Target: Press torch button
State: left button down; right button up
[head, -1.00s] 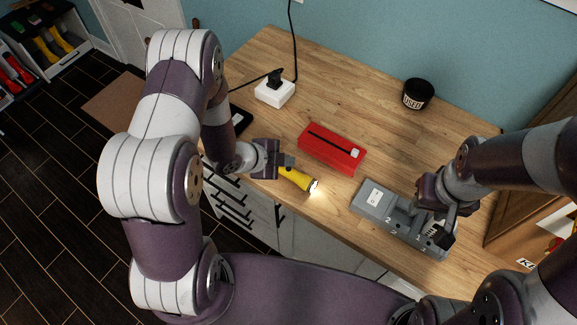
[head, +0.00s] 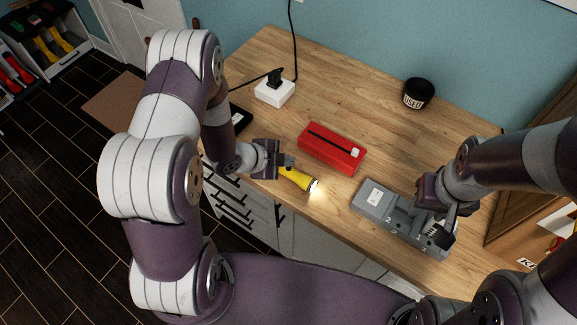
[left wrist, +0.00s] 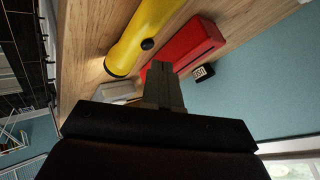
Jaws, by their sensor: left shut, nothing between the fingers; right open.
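The yellow torch (head: 297,180) lies on the wooden worktop near its front edge, its lens end pointing right and glowing. In the left wrist view the torch (left wrist: 140,32) shows a round black button (left wrist: 148,44) on its side. My left gripper (head: 288,163) is shut and empty at the torch's rear half. In the left wrist view its fingertips (left wrist: 161,68) are just below the button in the picture, with a small gap between them. My right gripper (head: 446,224) is open over the grey tray, away from the torch.
A red box (head: 331,146) lies just behind the torch. A grey numbered tray (head: 372,203) sits at the right under my right gripper. A white socket block (head: 274,94) with a black plug and a black cup (head: 418,94) stand farther back. The worktop's back middle is clear.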

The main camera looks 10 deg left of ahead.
pick_arm(q)
jog(key=shift+f, duration=0.25)
jog(key=shift+f+b, duration=0.5)
dwell(0.4)
jog(key=shift+r, duration=0.1)
jog(key=shift+r+p, duration=0.85)
notch_tip(320, 180, up, 6)
jog(key=p, duration=0.5)
